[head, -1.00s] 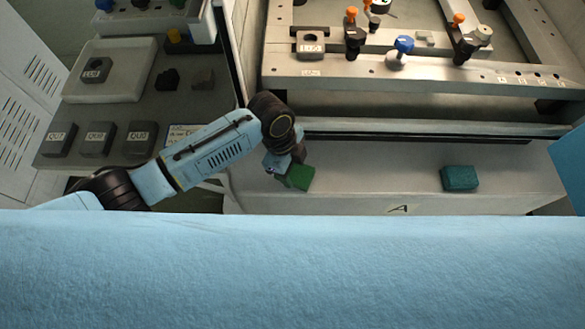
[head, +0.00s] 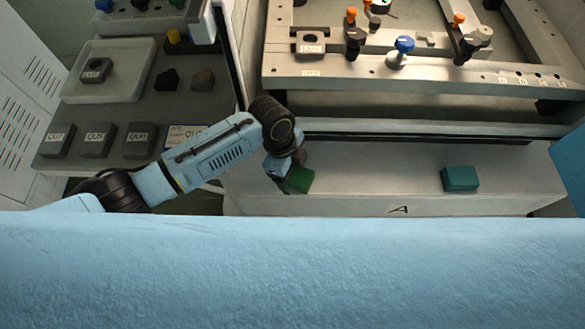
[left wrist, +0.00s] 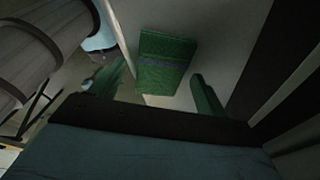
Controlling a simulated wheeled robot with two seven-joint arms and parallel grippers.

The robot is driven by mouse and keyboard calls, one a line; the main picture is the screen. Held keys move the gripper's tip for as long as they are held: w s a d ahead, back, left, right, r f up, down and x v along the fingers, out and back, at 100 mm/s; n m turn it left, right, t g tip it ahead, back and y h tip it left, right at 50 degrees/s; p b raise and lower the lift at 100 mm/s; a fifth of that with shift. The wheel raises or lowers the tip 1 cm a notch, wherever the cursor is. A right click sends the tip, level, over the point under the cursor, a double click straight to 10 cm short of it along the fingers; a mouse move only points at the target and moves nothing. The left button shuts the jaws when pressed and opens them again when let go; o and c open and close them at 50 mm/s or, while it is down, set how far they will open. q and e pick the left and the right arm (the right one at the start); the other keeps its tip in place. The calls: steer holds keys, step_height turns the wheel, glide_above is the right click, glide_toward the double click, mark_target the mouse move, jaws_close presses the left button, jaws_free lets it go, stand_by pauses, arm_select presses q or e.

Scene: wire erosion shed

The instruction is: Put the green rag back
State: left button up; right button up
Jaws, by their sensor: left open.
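The green rag (head: 299,181) lies on the pale ledge marked "A", near its left end. In the left wrist view the rag (left wrist: 167,60) is a green rectangle with a greyish band across it. My left gripper (head: 283,172) is low over the ledge, right at the rag, and hides part of it in the head view. In the left wrist view my left gripper (left wrist: 160,78) is open, with one finger to each side of the rag; I cannot tell whether they touch it. My right gripper is not in view.
A teal block (head: 460,178) sits at the ledge's right part. The ledge (head: 375,180) is clear between. Behind is a metal frame (head: 420,75) with knobs and clamps. On the left, a grey surface holds a pale tray (head: 125,70) and several dark labelled blocks (head: 97,140).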

arm_select(q)
steer(key=p+v, duration=0.1)
steer(key=v, duration=0.6)
steer(key=shift+r, duration=0.25)
stand_by(1.1)
